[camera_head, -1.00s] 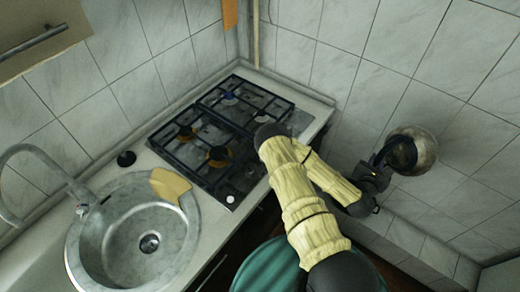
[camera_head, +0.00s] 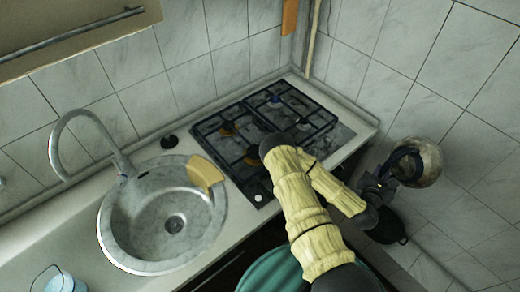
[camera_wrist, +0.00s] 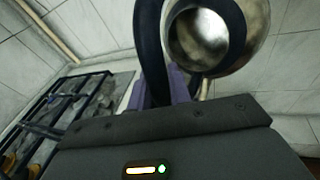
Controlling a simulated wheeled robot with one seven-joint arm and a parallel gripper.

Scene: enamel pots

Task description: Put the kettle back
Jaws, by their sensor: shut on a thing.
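The kettle (camera_head: 430,163) is a round, worn metal vessel with a dark blue handle. It is in the air in front of the tiled wall, to the right of the stove (camera_head: 336,141). My gripper (camera_head: 391,170) is shut on its handle. In the wrist view the kettle (camera_wrist: 205,38) fills the top middle, its handle passing down to a purple finger (camera_wrist: 176,88). The kettle looks tilted, with its round metal side towards the wrist camera. My arm covers part of the stove's front right.
A sink (camera_head: 150,222) with a tap is left of the stove, with a yellow cloth-like piece (camera_head: 204,171) on its rim. A dark round pot (camera_head: 388,228) is below my gripper. A blue-white cup (camera_head: 58,280) stands at the lower left. Tiled walls bound the counter.

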